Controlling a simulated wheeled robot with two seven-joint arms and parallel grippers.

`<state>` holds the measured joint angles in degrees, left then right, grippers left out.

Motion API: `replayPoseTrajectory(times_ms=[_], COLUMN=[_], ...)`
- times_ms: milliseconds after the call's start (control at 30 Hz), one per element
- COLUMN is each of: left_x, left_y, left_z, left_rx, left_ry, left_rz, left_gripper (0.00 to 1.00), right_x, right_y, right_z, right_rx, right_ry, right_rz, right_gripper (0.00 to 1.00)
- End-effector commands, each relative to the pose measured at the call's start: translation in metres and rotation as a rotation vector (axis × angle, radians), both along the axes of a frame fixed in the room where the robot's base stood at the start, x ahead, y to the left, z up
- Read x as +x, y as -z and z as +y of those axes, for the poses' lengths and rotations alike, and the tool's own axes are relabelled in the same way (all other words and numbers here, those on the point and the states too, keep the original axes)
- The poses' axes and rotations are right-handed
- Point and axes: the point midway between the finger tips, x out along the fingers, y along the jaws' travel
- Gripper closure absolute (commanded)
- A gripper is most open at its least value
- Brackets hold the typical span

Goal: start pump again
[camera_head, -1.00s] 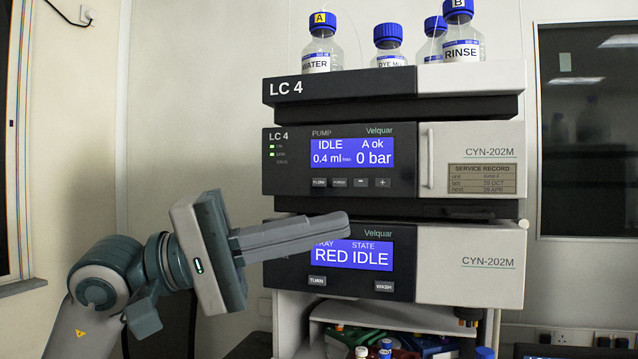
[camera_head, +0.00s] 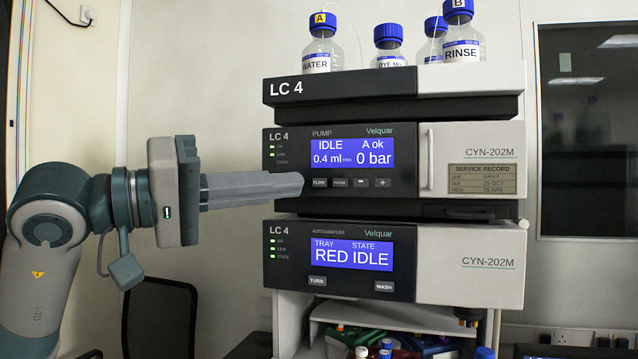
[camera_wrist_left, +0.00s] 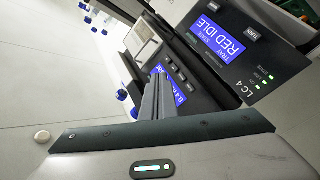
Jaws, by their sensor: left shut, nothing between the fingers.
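The pump (camera_head: 285,150) is the upper black module of the LC 4 stack. Its blue screen (camera_head: 352,153) reads IDLE, A ok, 0.4 ml and 0 bar. Below the screen is a row of buttons: FLOW (camera_head: 319,183), another small button marked PUMP or similar (camera_head: 340,183), minus (camera_head: 361,183) and plus (camera_head: 383,183). My left gripper (camera_head: 302,184) is shut and empty, its tips just left of the FLOW button; I cannot tell whether they touch the panel. In the left wrist view the fingers (camera_wrist_left: 158,98) partly cover the pump screen. My right gripper is not in view.
The autosampler (camera_head: 285,285) below shows RED IDLE, with TURN (camera_head: 317,281) and WASH (camera_head: 384,286) buttons. Bottles with blue caps, including WATER (camera_head: 321,55) and RINSE (camera_head: 462,45), stand on top. A door handle (camera_head: 430,160) sticks out right of the pump panel.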

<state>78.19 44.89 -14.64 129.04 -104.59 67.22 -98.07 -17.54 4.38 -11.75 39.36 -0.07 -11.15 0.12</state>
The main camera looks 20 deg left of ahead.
Motion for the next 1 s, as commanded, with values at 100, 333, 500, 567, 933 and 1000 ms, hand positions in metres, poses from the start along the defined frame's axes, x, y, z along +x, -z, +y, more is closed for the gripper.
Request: replayPoseTrajectory(times_ms=[100, 333, 500, 567, 933, 1000], left_x=[0.003, 0.017, 0.036, 0.044, 0.08, 0.084], left_y=[-0.001, -0.001, -0.002, -0.002, 0.0, 0.0], left_z=[0.0, -0.001, -0.002, -0.002, -0.003, -0.003], left_rx=[-0.001, -0.002, -0.002, -0.002, -0.002, -0.001], left_ry=[0.002, 0.002, 0.001, 0.003, 0.002, 0.002], left_rz=[0.001, 0.003, 0.005, 0.006, 0.002, 0.001], left_gripper=[1.0, 1.0, 1.0, 1.0, 1.0, 1.0], right_x=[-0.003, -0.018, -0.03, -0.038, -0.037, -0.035], right_y=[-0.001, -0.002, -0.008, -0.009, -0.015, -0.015], right_z=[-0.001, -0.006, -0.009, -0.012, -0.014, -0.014], right_rx=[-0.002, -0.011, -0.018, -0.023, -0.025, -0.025], right_ry=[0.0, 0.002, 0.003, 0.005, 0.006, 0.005], right_rz=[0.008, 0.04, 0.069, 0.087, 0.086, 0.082], right_gripper=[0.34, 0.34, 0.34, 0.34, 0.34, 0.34])
